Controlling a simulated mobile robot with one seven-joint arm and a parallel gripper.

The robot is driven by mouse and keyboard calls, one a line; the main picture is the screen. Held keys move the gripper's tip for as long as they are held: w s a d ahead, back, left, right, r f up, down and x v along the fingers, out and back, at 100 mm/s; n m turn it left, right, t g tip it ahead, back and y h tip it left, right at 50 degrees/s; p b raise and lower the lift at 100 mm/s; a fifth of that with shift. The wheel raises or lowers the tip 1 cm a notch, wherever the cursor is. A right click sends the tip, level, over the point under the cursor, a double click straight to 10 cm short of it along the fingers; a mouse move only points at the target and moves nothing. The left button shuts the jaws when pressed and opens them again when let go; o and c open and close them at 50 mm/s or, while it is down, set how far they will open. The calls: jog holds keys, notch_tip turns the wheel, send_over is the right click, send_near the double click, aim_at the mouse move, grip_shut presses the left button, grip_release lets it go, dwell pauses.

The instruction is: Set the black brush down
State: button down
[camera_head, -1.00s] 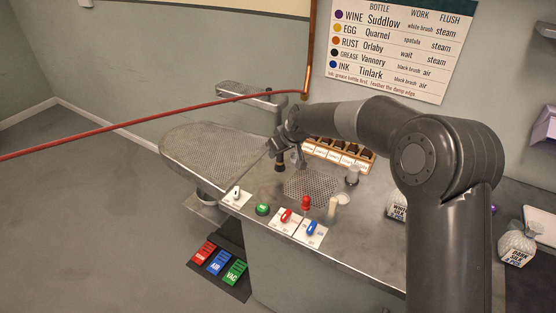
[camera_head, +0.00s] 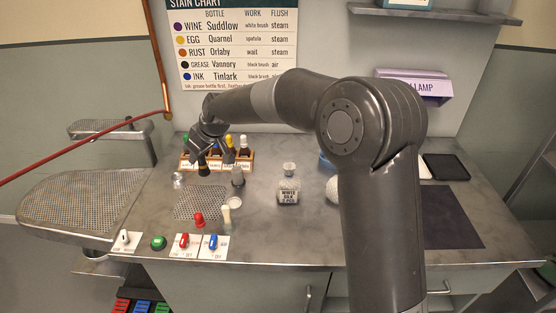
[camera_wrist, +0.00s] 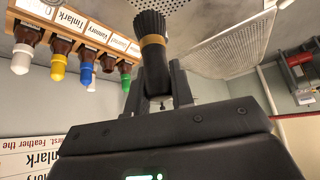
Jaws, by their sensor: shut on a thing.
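The black brush (camera_wrist: 154,62) has a dark bristle head and a tan band. My gripper (camera_wrist: 160,100) is shut on its handle in the wrist view. In the head view the brush (camera_head: 204,168) hangs bristles down from my gripper (camera_head: 205,148), in front of the bottle rack's left part. It appears to be above the steel counter (camera_head: 260,225), behind the perforated patch (camera_head: 200,203). The gap beneath it is hard to judge.
The bottle rack (camera_head: 246,160) stands at the back. The counter's middle front is mostly clear.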

jog(key=w+d+m+t+h, duration=0.15)
jog(key=w+d+m, duration=0.3)
jog(key=d, duration=0.85)
jog(key=w+d+m+t+h, duration=0.1)
jog(key=w+d+m+h, duration=0.4)
jog(key=d, duration=0.8)
jog(key=w+d+m+t, duration=0.1)
jog(key=w+d+m, duration=0.4)
jog(key=d, duration=0.9)
jog(key=shift+n, duration=0.55)
jog(key=shift+w+a+f, duration=0.95)
jog(key=shift+a+f, duration=0.8)
jog(key=shift+a, duration=0.05)
jog(key=shift+w+a+f, duration=0.9)
jog(key=shift+a+f, duration=0.85)
jog(key=shift+w+a+f, duration=0.95)
jog(key=shift+a+f, duration=0.8)
jog(key=shift+a, duration=0.05)
jog(key=shift+f, duration=0.15)
jog(key=c, duration=1.3)
grip_release()
jog(key=shift+o, duration=0.2)
